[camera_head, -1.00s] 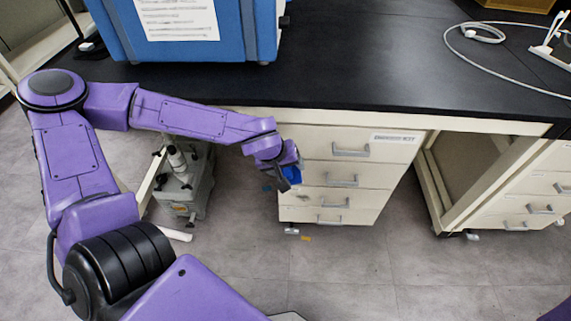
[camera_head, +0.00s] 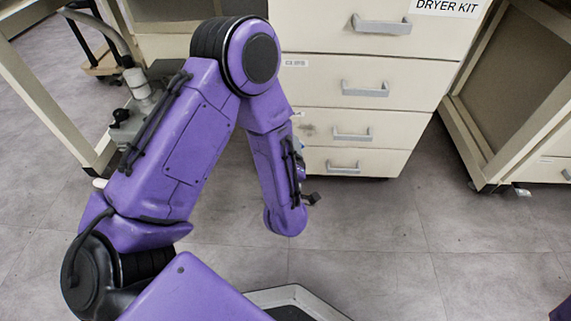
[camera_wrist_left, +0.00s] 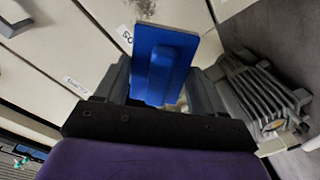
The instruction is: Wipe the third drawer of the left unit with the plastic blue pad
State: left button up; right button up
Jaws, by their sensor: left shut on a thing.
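The left unit is a cream drawer cabinet. Its third drawer (camera_head: 385,128) has a grey handle and a dark smudge (camera_head: 308,127) near its left end. A dark speckled smudge also shows on the cream front at the top of the left wrist view (camera_wrist_left: 145,8). My left gripper (camera_wrist_left: 160,85) is shut on the blue plastic pad (camera_wrist_left: 165,45), holding it by its raised grip. The pad faces the cabinet front just below the smudge; I cannot tell whether it touches. In the head view my arm hides most of this gripper and pad. My right gripper is out of view.
Another cream cabinet (camera_head: 545,130) stands to the right across a gap. The grey floor (camera_head: 400,240) in front is clear.

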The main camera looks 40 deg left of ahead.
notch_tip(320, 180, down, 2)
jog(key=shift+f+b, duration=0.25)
jog(key=shift+b, duration=0.2)
pick_arm(q)
jog(key=shift+w+d+f+m+t+h, duration=0.1)
jog(key=shift+f+m+t+h, duration=0.15)
jog(key=shift+f, duration=0.3)
jog(key=shift+w+d+f+m+t+h, duration=0.15)
jog(key=shift+f+t, duration=0.2)
jog(key=shift+f, duration=0.2)
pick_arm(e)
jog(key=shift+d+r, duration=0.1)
pick_arm(q)
jog(key=shift+x, duration=2.7)
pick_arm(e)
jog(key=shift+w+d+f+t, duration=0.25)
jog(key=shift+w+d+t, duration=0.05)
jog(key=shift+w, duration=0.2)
pick_arm(q)
jog(key=shift+x, duration=1)
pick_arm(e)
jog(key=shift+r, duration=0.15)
pick_arm(q)
jog(key=shift+s, duration=0.1)
